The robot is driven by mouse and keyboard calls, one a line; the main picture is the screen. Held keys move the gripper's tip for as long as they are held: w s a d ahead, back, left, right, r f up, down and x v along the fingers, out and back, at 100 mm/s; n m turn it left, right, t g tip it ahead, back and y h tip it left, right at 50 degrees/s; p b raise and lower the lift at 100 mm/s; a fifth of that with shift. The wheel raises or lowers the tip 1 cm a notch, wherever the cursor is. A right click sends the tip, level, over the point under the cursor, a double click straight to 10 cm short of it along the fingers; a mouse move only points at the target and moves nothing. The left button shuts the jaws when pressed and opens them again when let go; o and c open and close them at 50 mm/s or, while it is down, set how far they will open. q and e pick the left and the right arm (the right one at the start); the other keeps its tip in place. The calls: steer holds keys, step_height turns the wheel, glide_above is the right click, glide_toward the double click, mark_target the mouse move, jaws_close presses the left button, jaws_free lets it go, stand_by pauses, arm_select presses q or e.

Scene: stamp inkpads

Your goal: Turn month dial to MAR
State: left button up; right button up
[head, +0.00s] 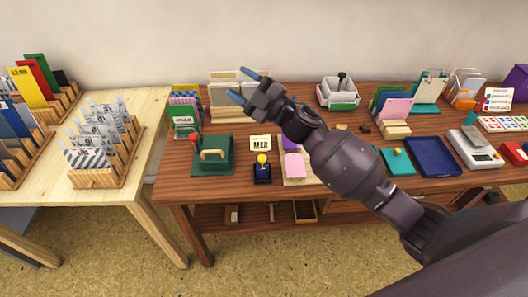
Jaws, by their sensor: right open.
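A small cream card (260,143) with dark lettering that reads "MAR" stands on the dark wooden table. Just in front of it is a small dark blue device (262,175) with a yellow knob (262,158) on top. To their left is a green device (225,168) with a wooden handle and a red ball. I cannot make out a month dial or its setting at this size. My right gripper (239,84) is open and empty, its blue-tipped fingers pointing left. It is raised above the table, farther back than the card. My left gripper is out of the picture.
My right arm crosses the middle of the table and hides part of it. A pink pad (294,165) lies right of the blue device. A teal pad (398,167), a navy tray (434,150) and a white scale (474,145) are farther right. Card racks stand on the light table (147,105) at left.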

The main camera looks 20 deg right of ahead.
steer(key=w+a+r+n+g+y, duration=0.1)
steer(key=a+r+n+g+y, duration=0.25)
steer(key=n+g, duration=0.4)
steer(key=m+g+h, duration=0.3)
steer(key=g+h, duration=0.8)
steer(key=h, duration=0.3)
glide_toward(262, 157)
steer(key=shift+n, duration=0.25)
steer(key=b+x, duration=0.1)
steer(key=x, duration=0.7)
steer(key=shift+a+f, duration=0.1)
steer(key=shift+f, duration=0.2)
steer(key=c, duration=0.9)
